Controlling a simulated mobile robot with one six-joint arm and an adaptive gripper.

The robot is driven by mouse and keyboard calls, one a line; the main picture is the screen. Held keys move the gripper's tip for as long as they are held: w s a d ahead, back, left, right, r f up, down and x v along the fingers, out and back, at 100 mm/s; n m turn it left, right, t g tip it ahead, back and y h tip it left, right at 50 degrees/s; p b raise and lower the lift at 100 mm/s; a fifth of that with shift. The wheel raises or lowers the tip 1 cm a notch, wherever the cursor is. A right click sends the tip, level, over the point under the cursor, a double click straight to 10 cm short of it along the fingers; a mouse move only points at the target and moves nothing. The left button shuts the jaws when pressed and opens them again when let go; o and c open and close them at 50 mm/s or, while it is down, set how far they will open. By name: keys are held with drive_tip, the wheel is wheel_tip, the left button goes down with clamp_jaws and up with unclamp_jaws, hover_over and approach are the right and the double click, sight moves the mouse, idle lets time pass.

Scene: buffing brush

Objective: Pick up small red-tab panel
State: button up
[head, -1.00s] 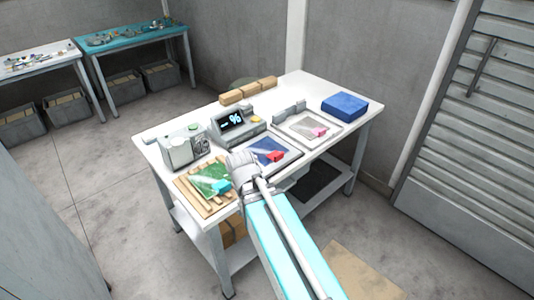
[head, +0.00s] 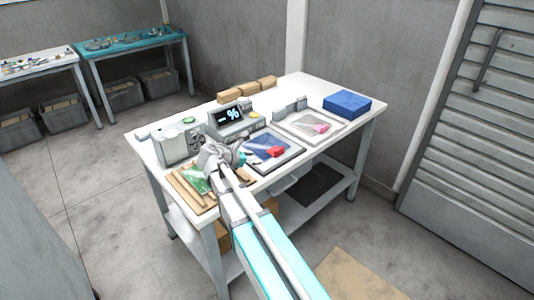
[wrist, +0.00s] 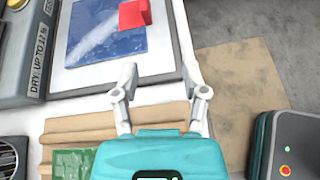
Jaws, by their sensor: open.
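The red-tab panel (head: 266,143) is a flat blue sheet with a red tab (head: 276,152), lying on a white-bordered tray (head: 291,162) near the table's front edge. In the wrist view the blue panel (wrist: 100,35) lies flat at the top, with its red tab (wrist: 134,14) at its upper right corner.
A green panel (head: 196,183) lies on a wooden slatted rack (head: 185,194) at left, partly hidden by my arm. A pink-tab panel (head: 305,123) lies on another tray. A display box (head: 230,117), a grey device (head: 176,147) and a blue block (head: 347,104) stand on the table.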

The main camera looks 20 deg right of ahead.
drive_tip(key=shift+w+r+n+t+h, duration=0.3)
drive_tip(key=shift+w+n+h, duration=0.2)
drive_tip(key=shift+w+n, duration=0.45)
drive_tip(key=shift+s, duration=0.15)
drive_tip(key=b+x, duration=0.3)
drive_tip(key=x, duration=0.4)
drive_tip(key=shift+f, duration=0.25)
drive_tip(key=shift+w+d+f+b, duration=0.15)
drive_tip(key=shift+w+d+b, duration=0.15)
drive_tip(key=shift+d, duration=0.35)
